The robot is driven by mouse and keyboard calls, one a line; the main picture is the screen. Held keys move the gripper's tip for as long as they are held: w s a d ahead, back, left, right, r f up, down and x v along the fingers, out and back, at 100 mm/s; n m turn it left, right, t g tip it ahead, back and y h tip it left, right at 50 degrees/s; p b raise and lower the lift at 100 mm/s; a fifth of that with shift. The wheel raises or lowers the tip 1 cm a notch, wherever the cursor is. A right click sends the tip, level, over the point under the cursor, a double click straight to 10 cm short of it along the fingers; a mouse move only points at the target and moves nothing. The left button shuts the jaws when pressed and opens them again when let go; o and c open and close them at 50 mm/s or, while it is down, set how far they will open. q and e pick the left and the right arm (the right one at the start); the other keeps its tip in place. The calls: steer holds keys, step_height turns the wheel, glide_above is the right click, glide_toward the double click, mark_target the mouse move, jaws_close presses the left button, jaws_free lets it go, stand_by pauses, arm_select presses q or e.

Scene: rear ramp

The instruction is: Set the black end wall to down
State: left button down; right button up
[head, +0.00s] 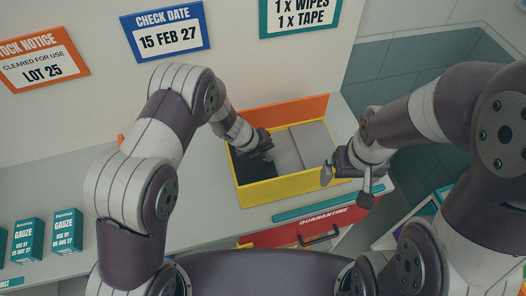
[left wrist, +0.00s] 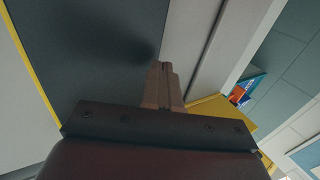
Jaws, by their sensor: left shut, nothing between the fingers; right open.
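The black end wall (head: 252,168) is a dark panel at the left end of the yellow and orange box (head: 285,190) in the head view. It looks folded inward and low, but my left arm hides part of it and its exact tilt is hard to tell. It fills much of the upper left of the left wrist view (left wrist: 95,50). My left gripper (head: 264,146) is shut and empty over the panel; the left wrist view shows its closed fingers (left wrist: 162,80) in front of the dark surface, contact unclear. My right gripper (head: 347,184) is open and empty at the box's front right corner.
The box stands on a grey counter (head: 190,225). A red drawer labelled QUARANTINE (head: 300,230) is below its front. Several teal gauze boxes (head: 68,230) stand at the left. Signs, one reading CHECK DATE (head: 166,30), hang on the wall behind.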

mark_target(248, 166)
arm_select(q)
steer(key=shift+d+f, duration=0.2)
steer(key=shift+f, duration=0.25)
steer(key=shift+f, duration=0.15)
steer(key=v, duration=1.3)
steer(key=shift+b, duration=0.4)
steer(key=shift+d, duration=0.1)
